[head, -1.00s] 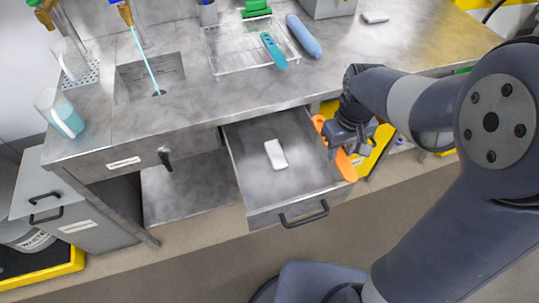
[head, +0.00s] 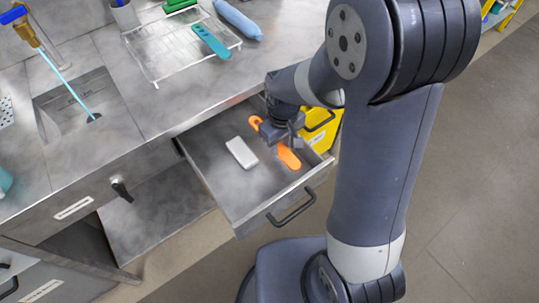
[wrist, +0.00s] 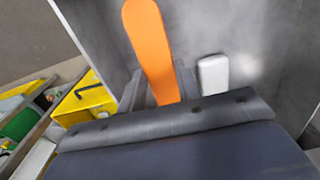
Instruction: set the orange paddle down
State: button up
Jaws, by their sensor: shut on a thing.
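The orange paddle (head: 289,157) is at the right side of the open drawer (head: 210,168), over the drawer floor. In the wrist view the paddle (wrist: 150,45) runs away from between my fingers. My gripper (head: 281,138) is shut on the paddle near its middle. In the wrist view my gripper's fingers (wrist: 158,92) stand on either side of it, and my wrist hides its near end. I cannot tell whether the paddle touches the drawer floor.
A white block (head: 241,152) lies in the drawer, left of the paddle. A yellow container (head: 322,130) stands beyond the drawer's right wall. On the bench are a wire rack (head: 165,60) and a teal paddle (head: 211,41). The drawer's left part is clear.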

aim_at(281, 150)
jog(key=shift+f, duration=2.85)
jog(key=shift+f, duration=0.15)
jog(key=o, duration=1)
notch_tip(281, 150, up, 12)
jog(key=shift+r+p, duration=0.15)
jog(key=shift+p, duration=0.2)
